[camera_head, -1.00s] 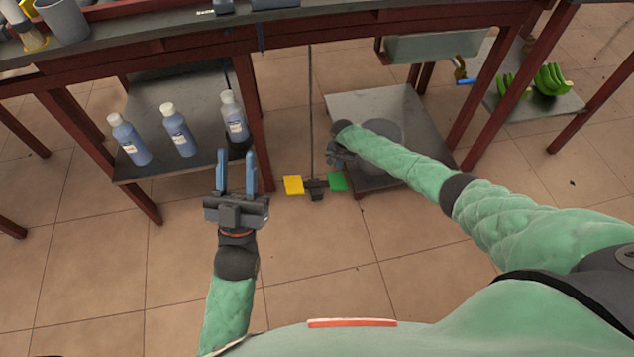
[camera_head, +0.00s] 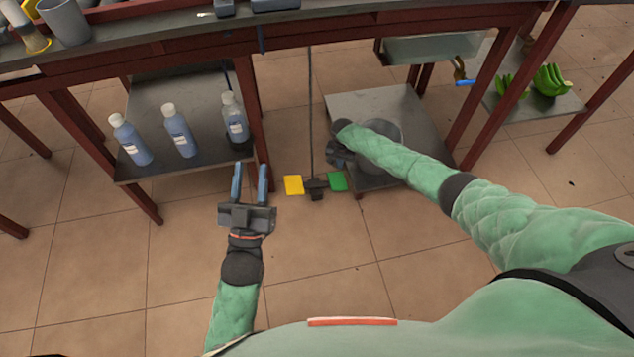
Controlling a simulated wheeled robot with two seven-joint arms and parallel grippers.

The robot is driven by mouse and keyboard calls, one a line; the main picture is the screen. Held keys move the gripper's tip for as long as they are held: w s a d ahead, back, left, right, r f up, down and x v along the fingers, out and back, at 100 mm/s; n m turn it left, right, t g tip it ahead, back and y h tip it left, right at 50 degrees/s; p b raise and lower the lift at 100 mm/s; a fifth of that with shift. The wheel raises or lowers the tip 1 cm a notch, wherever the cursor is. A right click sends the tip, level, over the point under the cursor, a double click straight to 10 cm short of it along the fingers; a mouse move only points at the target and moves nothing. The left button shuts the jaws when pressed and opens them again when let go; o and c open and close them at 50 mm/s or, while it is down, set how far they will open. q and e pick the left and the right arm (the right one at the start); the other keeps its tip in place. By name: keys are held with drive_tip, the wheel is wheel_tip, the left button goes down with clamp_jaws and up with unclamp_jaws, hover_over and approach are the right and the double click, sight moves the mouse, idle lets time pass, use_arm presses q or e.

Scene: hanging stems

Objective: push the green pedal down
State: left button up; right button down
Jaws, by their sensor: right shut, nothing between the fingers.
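The green pedal (camera_head: 338,182) is a small flat plate near the floor, on the right side of a dark pedal unit (camera_head: 315,188). A yellow pedal (camera_head: 293,185) is on the unit's left side. My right gripper (camera_head: 338,160) is above and just behind the green pedal, seen from above. Its fingers are mostly hidden by its own wrist, so I cannot tell whether it touches the pedal; it is shut and empty. My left gripper (camera_head: 250,184) is open and empty, left of the yellow pedal, with its two blue fingers pointing away from me.
A low shelf (camera_head: 160,88) on the left holds three bottles (camera_head: 180,131). A grey shelf (camera_head: 420,118) with a round grey container (camera_head: 387,126) is right of the pedals. Red table legs (camera_head: 252,120) flank the gap. Green bananas (camera_head: 550,80) lie at the far right. Floor in front is clear.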

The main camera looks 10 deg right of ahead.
use_arm(q)
wheel_tip(320, 180, down, 11)
drive_tip(key=w+g, duration=0.1)
drive_tip(key=g, duration=0.3)
drive_tip(key=shift+d+r+y+p, duration=0.15)
drive_tip(key=shift+d+y+p, duration=0.25)
drive_tip(key=shift+d+p, duration=0.05)
drive_tip(key=shift+w, duration=0.1)
idle(0.4)
